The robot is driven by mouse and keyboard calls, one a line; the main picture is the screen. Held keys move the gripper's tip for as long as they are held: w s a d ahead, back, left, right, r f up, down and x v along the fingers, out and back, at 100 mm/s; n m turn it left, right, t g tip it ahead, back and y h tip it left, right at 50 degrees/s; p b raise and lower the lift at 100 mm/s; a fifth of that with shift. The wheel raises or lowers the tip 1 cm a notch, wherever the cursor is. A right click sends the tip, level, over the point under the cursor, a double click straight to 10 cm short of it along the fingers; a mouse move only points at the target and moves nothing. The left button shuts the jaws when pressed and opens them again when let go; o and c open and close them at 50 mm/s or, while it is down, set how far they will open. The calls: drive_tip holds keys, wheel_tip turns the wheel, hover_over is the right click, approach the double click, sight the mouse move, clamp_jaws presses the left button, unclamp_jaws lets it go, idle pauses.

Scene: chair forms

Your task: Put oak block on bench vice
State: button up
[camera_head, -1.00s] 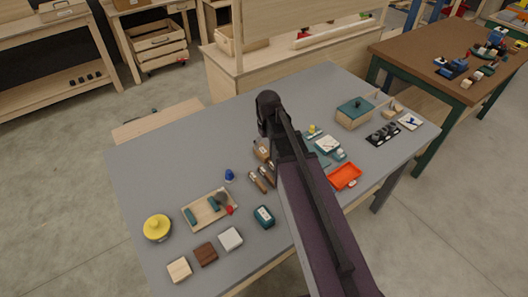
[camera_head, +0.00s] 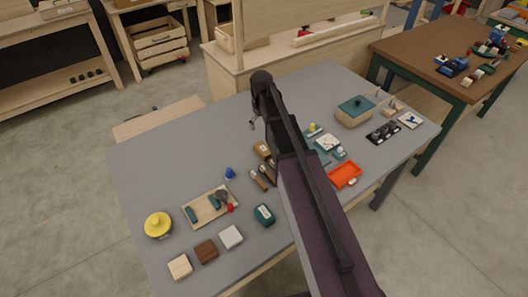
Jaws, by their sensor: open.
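A pale wooden block (camera_head: 180,266), which looks like the oak block, lies at the front left of the grey table. A dark brown block (camera_head: 206,251) and a light grey block (camera_head: 231,237) lie in a row with it. A blue vice-like tool (camera_head: 453,67) sits on the brown table at the right; it is too small to be sure it is the bench vice. My gripper (camera_head: 254,123) is open above the middle of the grey table, far from the pale block and mostly hidden by my arm.
On the grey table (camera_head: 160,160) are a yellow-topped round thing (camera_head: 157,225), a wooden board with tools (camera_head: 205,218), a teal box (camera_head: 264,215), an orange tray (camera_head: 344,175) and a teal-lidded box (camera_head: 354,110). The table's back left is clear.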

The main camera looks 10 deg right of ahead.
sight(262, 147)
drive_tip(key=shift+f+b, duration=3.85)
drive_tip(key=shift+f, duration=0.2)
drive_tip(key=shift+f, duration=0.1)
drive_tip(key=shift+f+b, duration=2.5)
drive_tip(key=shift+b, duration=0.1)
drive_tip(key=c, duration=1.3)
drive_tip(key=shift+r, duration=0.15)
wheel_tip(262, 147, up, 3)
drive_tip(key=p, duration=0.3)
drive_tip(key=shift+r+p, duration=0.15)
drive_tip(key=shift+p, duration=0.2)
drive_tip(key=s, duration=0.5)
drive_tip(key=s+d+r+p, duration=0.1)
drive_tip(key=s, duration=1)
drive_tip(key=shift+d+r, duration=0.2)
drive_tip(key=shift+d, duration=0.15)
